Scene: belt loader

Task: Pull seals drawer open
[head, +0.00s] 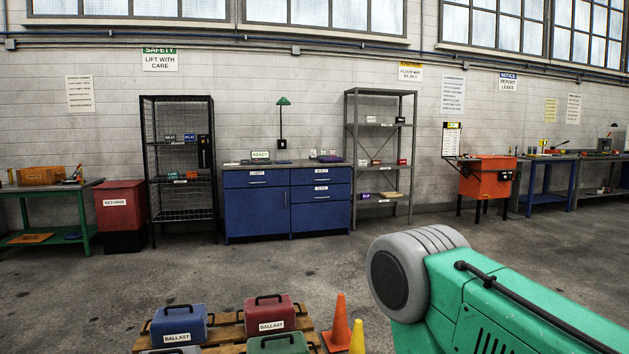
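A blue cabinet (240,214) stands against the far wall, below a green lamp. Its left part has one drawer (257,179) above a door. Its right part has stacked drawers, with an upper one (320,175) and a middle one (320,193) that carry white labels and bar handles. A lower blue front (320,217) is below them. All fronts look shut. The labels are too small to read surely, so I cannot tell which drawer is for seals. Neither of my grippers is in view.
A pallet (222,333) with labelled ballast boxes and an orange cone (341,318) are in the foreground. A teal housing with a grey rounded end (423,262) fills the lower right. Shelves (383,150) flank the cabinet. The floor before it is clear.

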